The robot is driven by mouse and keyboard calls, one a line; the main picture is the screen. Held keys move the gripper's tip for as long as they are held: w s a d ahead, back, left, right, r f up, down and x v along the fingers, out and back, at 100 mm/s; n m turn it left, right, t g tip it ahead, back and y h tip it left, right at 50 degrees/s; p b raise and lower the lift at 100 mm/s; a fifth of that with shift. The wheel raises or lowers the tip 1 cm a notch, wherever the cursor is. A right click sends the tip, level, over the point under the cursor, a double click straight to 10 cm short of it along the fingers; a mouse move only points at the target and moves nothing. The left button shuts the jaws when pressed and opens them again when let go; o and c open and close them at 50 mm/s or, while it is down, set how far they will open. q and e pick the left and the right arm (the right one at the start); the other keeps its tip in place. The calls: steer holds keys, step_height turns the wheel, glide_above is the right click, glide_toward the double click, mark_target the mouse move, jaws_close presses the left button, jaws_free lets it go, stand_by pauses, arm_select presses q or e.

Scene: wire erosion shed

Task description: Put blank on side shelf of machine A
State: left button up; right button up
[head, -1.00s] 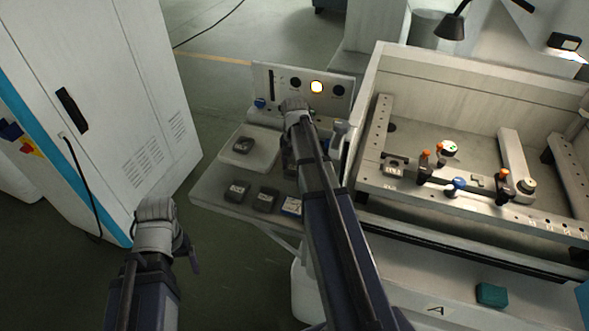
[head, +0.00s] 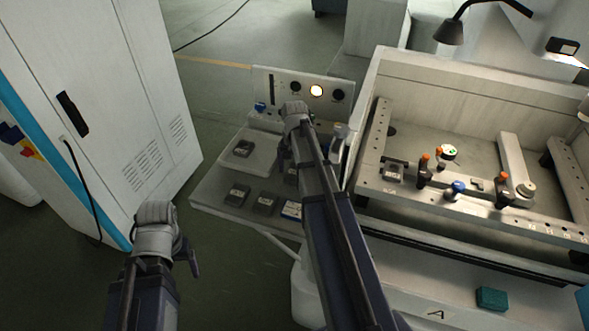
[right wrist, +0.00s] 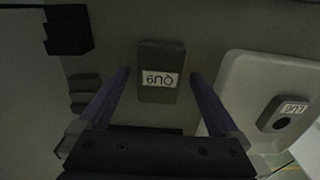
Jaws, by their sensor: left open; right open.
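Machine A (head: 437,314) stands at the right, with a grey side shelf (head: 213,200) on its left. My right gripper (right wrist: 159,76) is open and points down over the shelf. In the right wrist view a dark labelled blank (right wrist: 162,55) lies between its spread fingers, with gaps at both sides. In the head view my right arm partly hides that area. My left gripper (head: 188,258) is open and empty, low before the cabinet.
A white cabinet (head: 110,100) stands at the left. A control panel (head: 300,90) rises behind the shelf. The machine's bath holds a fixture rail with another dark block (head: 391,173) and coloured knobs. A teal box (head: 492,298) sits on the machine's front ledge.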

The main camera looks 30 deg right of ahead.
mark_target(295, 173)
step_height(295, 173, up, 12)
steer(key=p, duration=1.1)
steer(key=shift+p, duration=0.35)
steer(key=shift+f, duration=0.1)
step_height(295, 173, down, 12)
steer(key=b, duration=1.2)
steer(key=shift+f, duration=0.1)
steer(key=shift+r, duration=0.25)
